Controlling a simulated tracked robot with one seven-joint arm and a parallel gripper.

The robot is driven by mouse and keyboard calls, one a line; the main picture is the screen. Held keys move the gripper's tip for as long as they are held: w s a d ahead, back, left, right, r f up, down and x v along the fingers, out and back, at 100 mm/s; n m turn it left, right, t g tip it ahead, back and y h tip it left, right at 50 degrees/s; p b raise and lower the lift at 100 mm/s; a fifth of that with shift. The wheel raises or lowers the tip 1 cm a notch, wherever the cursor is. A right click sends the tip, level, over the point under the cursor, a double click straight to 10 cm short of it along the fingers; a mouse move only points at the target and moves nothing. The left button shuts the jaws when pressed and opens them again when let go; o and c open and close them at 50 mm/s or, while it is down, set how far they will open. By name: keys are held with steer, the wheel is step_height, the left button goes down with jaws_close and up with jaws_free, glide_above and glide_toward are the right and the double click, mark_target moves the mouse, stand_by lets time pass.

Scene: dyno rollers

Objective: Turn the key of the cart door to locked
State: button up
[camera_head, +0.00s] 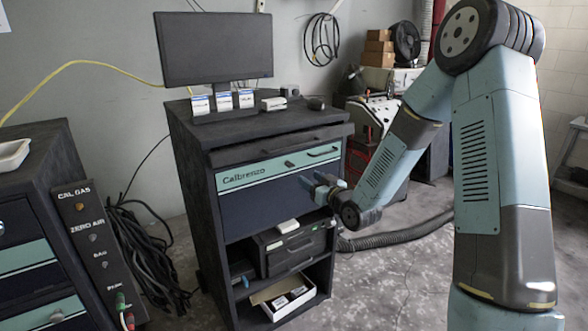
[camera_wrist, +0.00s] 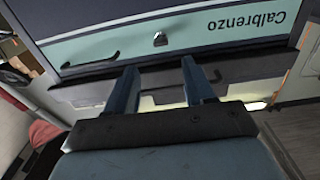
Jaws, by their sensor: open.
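The cart (camera_head: 232,205) is dark, with a dark blue door under a teal band marked Calbrenzo. A small key (camera_head: 289,164) sits on that band, between the lettering and a dark bar handle (camera_head: 322,151). In the wrist view, which is upside down, the key (camera_wrist: 160,38) shows as a small metallic piece. Its exact turn is hard to tell. My gripper (camera_head: 313,182) is in front of the door, a little below and right of the key. Its two fingers (camera_wrist: 158,72) are apart, with nothing between them; the key lies beyond their tips, apart from them.
A monitor (camera_head: 214,48) and small boxes stand on the cart top. Open shelves below hold a dark case (camera_head: 292,248) and a white tray (camera_head: 283,295). A second cabinet (camera_head: 40,165) and a gas panel (camera_head: 95,250) stand left. A hose (camera_head: 395,238) lies on the floor.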

steer(key=x, duration=1)
steer(key=shift+w, duration=0.2)
steer(key=shift+a, duration=0.15)
steer(key=shift+c, duration=0.3)
